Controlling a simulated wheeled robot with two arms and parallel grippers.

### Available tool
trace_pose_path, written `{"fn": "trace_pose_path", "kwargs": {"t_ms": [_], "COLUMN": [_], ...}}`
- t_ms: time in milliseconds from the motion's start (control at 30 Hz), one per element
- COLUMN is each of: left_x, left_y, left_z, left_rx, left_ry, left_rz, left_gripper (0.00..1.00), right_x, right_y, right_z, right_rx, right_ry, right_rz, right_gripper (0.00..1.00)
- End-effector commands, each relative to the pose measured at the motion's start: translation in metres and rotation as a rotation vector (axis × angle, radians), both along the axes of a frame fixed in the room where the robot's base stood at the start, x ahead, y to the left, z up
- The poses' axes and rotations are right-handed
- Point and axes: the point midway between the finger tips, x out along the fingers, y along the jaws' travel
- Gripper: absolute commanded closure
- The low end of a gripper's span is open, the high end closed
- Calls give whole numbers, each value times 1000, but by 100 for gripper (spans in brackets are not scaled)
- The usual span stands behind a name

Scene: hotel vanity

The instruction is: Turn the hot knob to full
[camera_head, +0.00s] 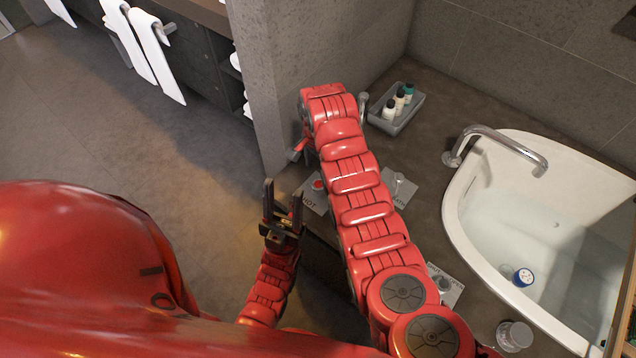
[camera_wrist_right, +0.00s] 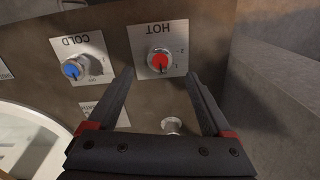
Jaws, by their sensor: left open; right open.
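The hot knob (camera_wrist_right: 160,61) is a red-topped silver knob on a pale plate marked HOT (camera_wrist_right: 150,37), upside down in the right wrist view. A dark pointer on the knob points down in that view. My right gripper (camera_wrist_right: 160,76) is open and empty, its fingertips spread to either side just below the knob and not touching it. In the head view the red knob (camera_head: 318,184) shows left of my right arm, which hides part of the counter. My left gripper (camera_head: 282,190) is open and empty, left of the HOT plate.
The blue cold knob (camera_wrist_right: 72,69) is beside the hot one. A tub (camera_head: 480,190) with a faucet (camera_head: 510,148) is at the right. A tray (camera_head: 405,115) of small bottles stands at the back. A grey wall (camera_head: 310,45) rises behind; floor is clear at left.

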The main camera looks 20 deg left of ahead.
Motion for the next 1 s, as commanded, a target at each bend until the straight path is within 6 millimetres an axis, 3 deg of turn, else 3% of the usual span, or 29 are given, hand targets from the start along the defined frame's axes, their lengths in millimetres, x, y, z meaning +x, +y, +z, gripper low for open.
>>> {"fn": "trace_pose_path", "kwargs": {"t_ms": [100,300,500,867,1000], "left_x": [0,0,0,0,0], "left_y": [0,0,0,0,0], "left_z": [0,-5,-8,-8,-8], "left_rx": [0,0,0,0,0], "left_ry": [0,0,0,1,0], "left_rz": [0,0,0,0,0], "left_gripper": [50,50,50,50,50], "right_x": [-1,0,-1,0,0], "right_y": [0,1,0,1,1], "right_z": [-26,-55,-69,-72,-72], "right_rx": [-2,1,0,2,2], "right_ry": [3,3,2,-2,-2], "right_rz": [2,1,1,2,2], "right_gripper": [16,16,16,16,38]}}
